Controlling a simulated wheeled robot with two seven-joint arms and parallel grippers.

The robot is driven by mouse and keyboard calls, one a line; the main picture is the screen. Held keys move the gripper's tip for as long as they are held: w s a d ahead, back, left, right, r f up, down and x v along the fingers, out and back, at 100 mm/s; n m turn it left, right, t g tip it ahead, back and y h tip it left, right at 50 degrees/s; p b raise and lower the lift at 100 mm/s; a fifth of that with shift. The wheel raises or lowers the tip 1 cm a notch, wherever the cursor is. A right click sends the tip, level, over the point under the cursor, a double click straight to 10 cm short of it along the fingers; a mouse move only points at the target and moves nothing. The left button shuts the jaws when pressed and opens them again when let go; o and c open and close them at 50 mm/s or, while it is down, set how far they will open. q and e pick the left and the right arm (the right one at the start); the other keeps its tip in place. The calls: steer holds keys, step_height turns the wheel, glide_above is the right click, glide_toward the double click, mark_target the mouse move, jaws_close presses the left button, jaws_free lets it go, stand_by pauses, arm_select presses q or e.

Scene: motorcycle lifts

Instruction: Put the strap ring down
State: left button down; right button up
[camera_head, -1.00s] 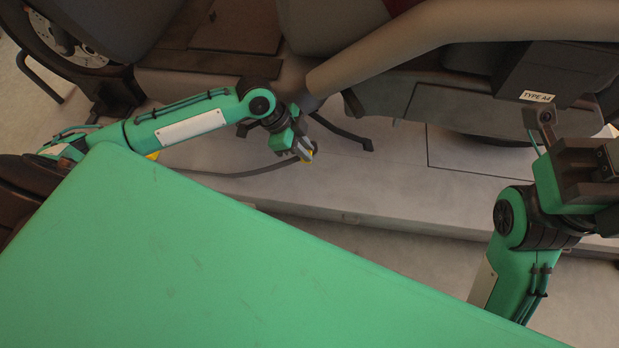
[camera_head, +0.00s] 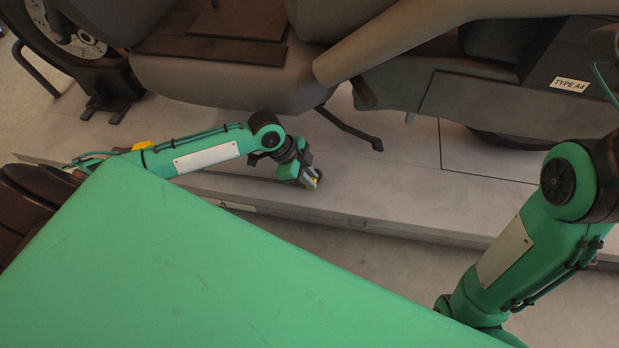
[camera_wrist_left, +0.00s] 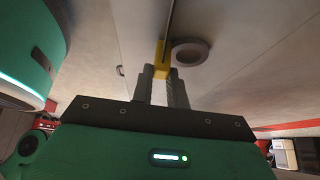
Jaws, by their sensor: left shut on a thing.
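My left gripper (camera_head: 313,180) is shut on the yellow part of the strap ring (camera_wrist_left: 162,62), which sits between its fingertips in the left wrist view. A round grey ring (camera_wrist_left: 188,53) shows just right of the yellow part, and a thin dark strap runs up from it. Whether the ring touches the platform I cannot tell. My right arm rises at the right; its gripper is mostly cut off by the picture's edge.
A dark motorcycle stands on the platform, with its side stand (camera_head: 348,128) behind my left gripper. A grey tube (camera_head: 400,40) crosses above. A "TYPE A4" label (camera_head: 570,84) is on a dark box at the right. Bare platform lies right of my left gripper.

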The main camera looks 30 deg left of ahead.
arm_select(q)
steer(key=c, duration=1.4)
jaws_free()
